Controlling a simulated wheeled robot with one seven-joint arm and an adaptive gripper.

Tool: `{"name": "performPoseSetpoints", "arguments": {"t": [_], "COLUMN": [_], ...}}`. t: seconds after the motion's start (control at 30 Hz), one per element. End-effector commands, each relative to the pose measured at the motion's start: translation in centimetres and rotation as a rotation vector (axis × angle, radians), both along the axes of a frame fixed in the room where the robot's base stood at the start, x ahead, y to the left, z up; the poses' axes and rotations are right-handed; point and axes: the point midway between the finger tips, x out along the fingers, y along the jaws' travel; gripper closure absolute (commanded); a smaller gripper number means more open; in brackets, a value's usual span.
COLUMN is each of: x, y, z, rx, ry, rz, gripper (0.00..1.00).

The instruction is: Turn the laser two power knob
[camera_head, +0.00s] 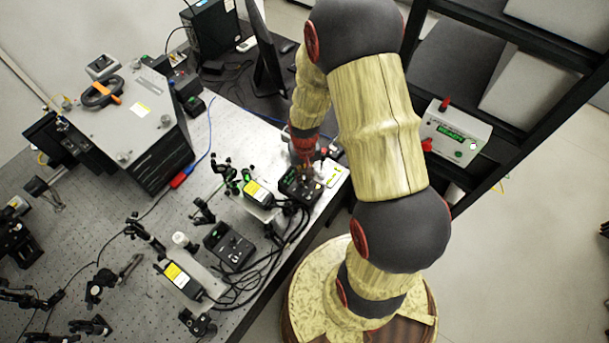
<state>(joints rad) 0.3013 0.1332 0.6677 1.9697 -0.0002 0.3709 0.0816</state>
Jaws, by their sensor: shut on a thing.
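A black laser control box (294,190) sits near the front right edge of the optical table. My gripper (306,170) reaches down onto the top of this box and is shut on its knob. The fingertips and the knob are small and mostly hidden by the gripper, so the knob's angle cannot be read. A second black control box (229,246) with small knobs lies to the lower left, clear of my gripper. A laser module with a yellow label (258,193) stands just left of the first box.
Black cables (262,262) loop along the front table edge. Small optic mounts (228,175) stand close left of my gripper. A grey spectrometer housing (130,115) is at upper left. A white device with a green display (455,135) is on the black rack at right.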

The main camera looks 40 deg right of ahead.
Motion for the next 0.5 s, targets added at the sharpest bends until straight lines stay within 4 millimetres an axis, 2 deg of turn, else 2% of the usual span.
{"name": "performPoseSetpoints", "arguments": {"t": [0.5], "x": [-0.03], "y": [0.06], "z": [-0.01], "rx": [0.0], "ry": [0.001], "rz": [-0.038], "gripper": [1.0]}}
